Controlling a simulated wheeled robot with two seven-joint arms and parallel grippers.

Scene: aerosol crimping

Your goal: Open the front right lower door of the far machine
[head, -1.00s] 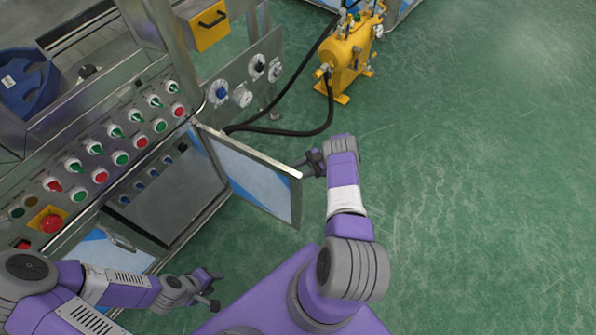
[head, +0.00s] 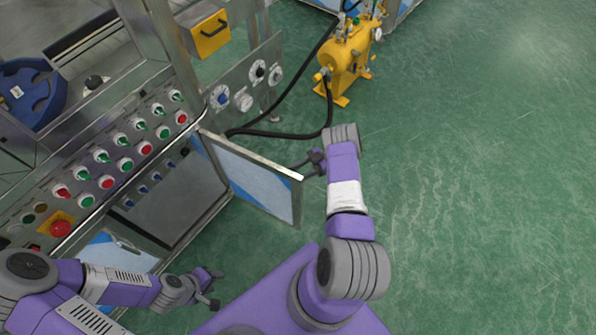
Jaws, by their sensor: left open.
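The lower right door (head: 248,175) of the machine, a framed panel with a blue-and-white face, stands swung outward from the cabinet, which shows dark and open behind it. My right gripper (head: 303,167) is by the door's free upper corner, partly hidden behind the door edge. I cannot tell whether its fingers touch the door or how far apart they are. My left gripper (head: 214,290) is open and empty, low in front of the machine. The lower left door (head: 115,252) with a handle is partly hidden by my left arm.
Above the doors is a control panel (head: 120,160) with several red and green knobs and a red emergency button (head: 60,228). A yellow pump unit (head: 348,60) with a black hose (head: 285,133) stands behind. The green floor at right is clear.

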